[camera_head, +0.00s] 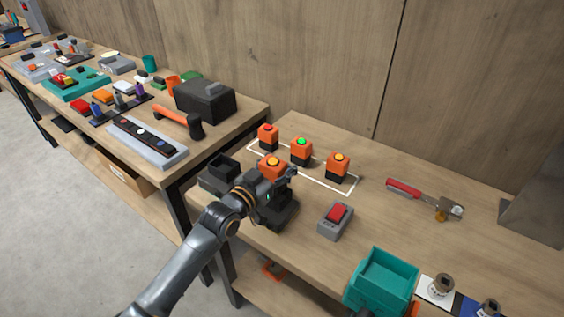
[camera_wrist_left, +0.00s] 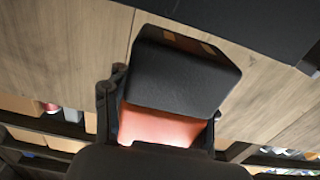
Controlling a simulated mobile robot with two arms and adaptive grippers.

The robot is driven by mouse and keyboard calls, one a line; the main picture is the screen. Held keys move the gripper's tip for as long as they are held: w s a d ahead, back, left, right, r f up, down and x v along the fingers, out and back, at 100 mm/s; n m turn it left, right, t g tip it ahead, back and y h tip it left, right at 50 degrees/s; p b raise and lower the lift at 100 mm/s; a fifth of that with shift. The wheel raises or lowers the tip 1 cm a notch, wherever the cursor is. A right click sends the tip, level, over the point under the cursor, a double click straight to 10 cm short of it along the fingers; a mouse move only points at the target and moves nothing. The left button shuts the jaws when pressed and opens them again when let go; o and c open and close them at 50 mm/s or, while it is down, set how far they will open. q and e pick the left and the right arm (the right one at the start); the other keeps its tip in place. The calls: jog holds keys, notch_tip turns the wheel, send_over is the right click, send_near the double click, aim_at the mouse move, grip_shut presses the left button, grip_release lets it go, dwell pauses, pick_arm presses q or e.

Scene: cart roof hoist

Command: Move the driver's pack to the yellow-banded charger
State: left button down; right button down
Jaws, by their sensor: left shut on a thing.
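My left gripper (camera_head: 277,174) is shut on an orange pack with a yellow-orange top (camera_head: 271,163), above the near left part of the right-hand bench. In the left wrist view the same pack (camera_wrist_left: 183,78) shows its black end pointing away from the orange part, with two pale strips on it, between the fingers. A dark open-topped holder (camera_head: 219,171) stands just left of the gripper. A black stand-like body (camera_head: 281,214) is below the gripper, partly hidden by it. I cannot make out a yellow band on either, nor identify the driver.
Packs with red (camera_head: 268,135), green (camera_head: 301,150) and yellow (camera_head: 338,167) tops stand along a white outline behind the gripper. A grey device with a red top (camera_head: 336,219), a teal bin (camera_head: 384,275) and a red-handled tool (camera_head: 424,197) lie rightward. The left bench is cluttered.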

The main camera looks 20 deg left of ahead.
aim_at(282, 173)
pick_arm(q)
jog(key=shift+r, duration=0.1)
jog(key=shift+f+b, duration=1)
jog(key=shift+f, duration=0.8)
jog(key=shift+r, duration=0.15)
jog(key=shift+r+p, duration=1.3)
jog(key=shift+p, duration=0.1)
jog(key=shift+p, duration=0.5)
dwell(1.1)
jog(key=shift+f+b, duration=1)
jog(key=shift+f, duration=0.5)
